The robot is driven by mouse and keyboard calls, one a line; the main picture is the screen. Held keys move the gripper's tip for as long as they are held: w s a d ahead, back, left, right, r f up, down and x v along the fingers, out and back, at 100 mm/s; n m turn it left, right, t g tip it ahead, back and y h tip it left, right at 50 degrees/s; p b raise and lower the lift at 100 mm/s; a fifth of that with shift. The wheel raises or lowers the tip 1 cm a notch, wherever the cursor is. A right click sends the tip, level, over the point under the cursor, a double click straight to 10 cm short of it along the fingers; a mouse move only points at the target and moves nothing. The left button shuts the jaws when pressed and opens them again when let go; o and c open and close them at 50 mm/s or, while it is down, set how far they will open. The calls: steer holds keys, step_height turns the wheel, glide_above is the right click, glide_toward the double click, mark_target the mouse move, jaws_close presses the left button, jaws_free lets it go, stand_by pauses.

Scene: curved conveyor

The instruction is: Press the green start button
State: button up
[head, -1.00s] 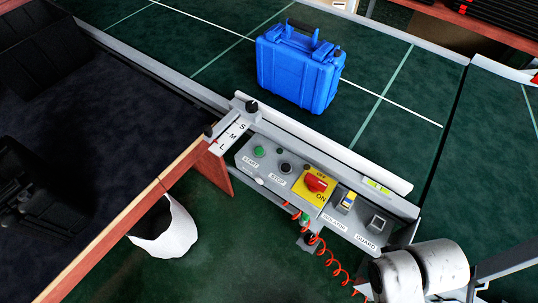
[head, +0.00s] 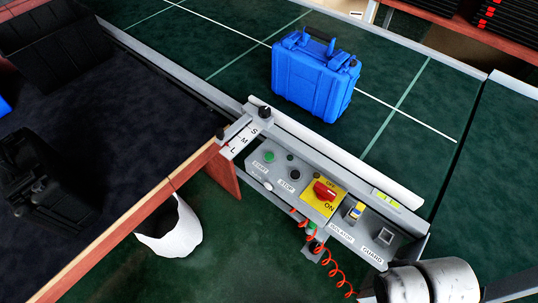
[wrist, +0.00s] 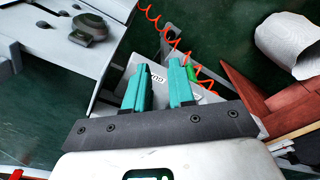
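The green start button (head: 269,156) is a small round button at the left end of the grey control panel (head: 281,179) in the head view. A START label lies just below it. My gripper (wrist: 159,70) shows in the wrist view with two teal fingers apart and nothing between them. Behind the fingers is a grey surface with a partly hidden label that starts with "GU". The start button is not identifiable in the wrist view. The gripper's fingers do not show in the head view, so their distance from the button cannot be told.
Right of the start button are a dark stop button (head: 295,174), a red isolator knob (head: 324,191) on yellow and a guard switch (head: 385,236). A blue case (head: 312,78) stands on the green conveyor behind. An orange coiled cord (head: 330,262) hangs in front.

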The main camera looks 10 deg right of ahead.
jaws_close()
stand_by(1.3)
